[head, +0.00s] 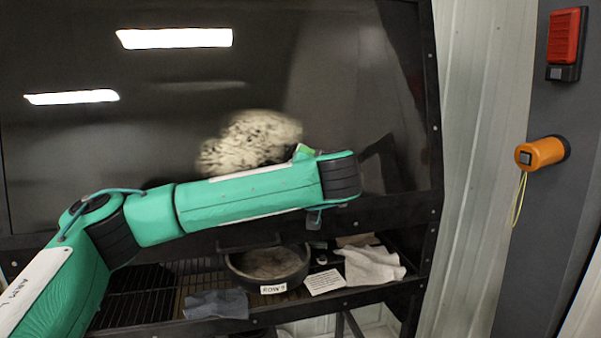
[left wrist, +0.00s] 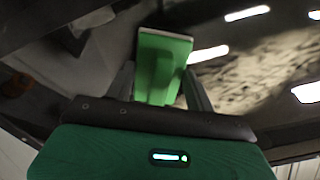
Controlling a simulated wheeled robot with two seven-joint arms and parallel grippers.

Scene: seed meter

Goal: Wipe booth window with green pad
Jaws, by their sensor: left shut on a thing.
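The booth window (head: 330,70) is a large dark glossy pane with light reflections. A pale speckled smear (head: 250,140) lies on its middle, partly behind my left arm; the smear also shows in the left wrist view (left wrist: 265,75). The green pad (left wrist: 162,68) is held between the two fingers of my left gripper (left wrist: 160,90), which is shut on it. My left fingers are hidden there. I cannot tell if the pad touches the glass. My right gripper is not in view.
Below the window, a slatted shelf holds a round dark pan (head: 268,265) labelled ROW 7, a grey cloth (head: 216,304), a printed card (head: 324,281) and a white cloth (head: 372,266). An orange torch-like object (head: 541,153) and a red device (head: 564,37) are on the right post.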

